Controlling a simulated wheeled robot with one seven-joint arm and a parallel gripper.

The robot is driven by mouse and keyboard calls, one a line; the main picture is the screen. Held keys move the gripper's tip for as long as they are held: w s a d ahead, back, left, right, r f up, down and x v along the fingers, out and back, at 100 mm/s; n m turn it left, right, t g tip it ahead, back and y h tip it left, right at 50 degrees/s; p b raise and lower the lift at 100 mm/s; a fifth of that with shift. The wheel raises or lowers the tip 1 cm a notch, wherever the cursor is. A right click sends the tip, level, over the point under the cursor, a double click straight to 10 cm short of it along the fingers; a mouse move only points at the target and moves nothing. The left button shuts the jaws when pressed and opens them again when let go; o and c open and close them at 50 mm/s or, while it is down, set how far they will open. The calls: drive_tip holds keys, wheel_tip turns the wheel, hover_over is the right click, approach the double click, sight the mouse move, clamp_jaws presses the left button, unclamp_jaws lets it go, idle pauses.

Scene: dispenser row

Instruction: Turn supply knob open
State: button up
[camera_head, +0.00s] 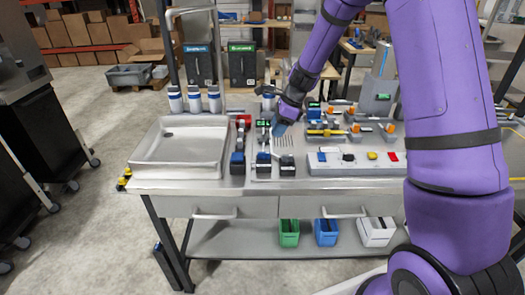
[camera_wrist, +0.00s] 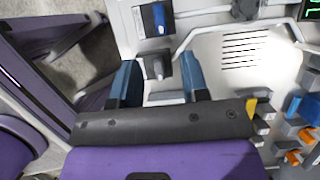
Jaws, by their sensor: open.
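My gripper (camera_head: 280,127) hangs over the steel bench in the head view, above its middle and behind a row of small dark blocks. In the wrist view my gripper (camera_wrist: 158,82) is open, with its two blue fingers apart and nothing held. A block with a grey handle (camera_wrist: 157,67) shows in the gap between the fingers. A block with a blue handle (camera_wrist: 159,17) lies beyond it. No label tells which part is the supply knob.
A steel sink tray (camera_head: 180,146) fills the bench's left side. A control panel (camera_head: 350,162) with coloured switches is at the front right. Orange and yellow fittings (camera_head: 327,131) stand behind it. A slotted vent (camera_wrist: 245,48) lies right of the fingers in the wrist view.

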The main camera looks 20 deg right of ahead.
sight(264, 153)
drive_tip(key=x, duration=1)
drive_tip(key=shift+a+f, duration=0.15)
drive_tip(key=shift+f, duration=0.2)
drive_tip(key=shift+c, duration=0.4)
clamp_jaws()
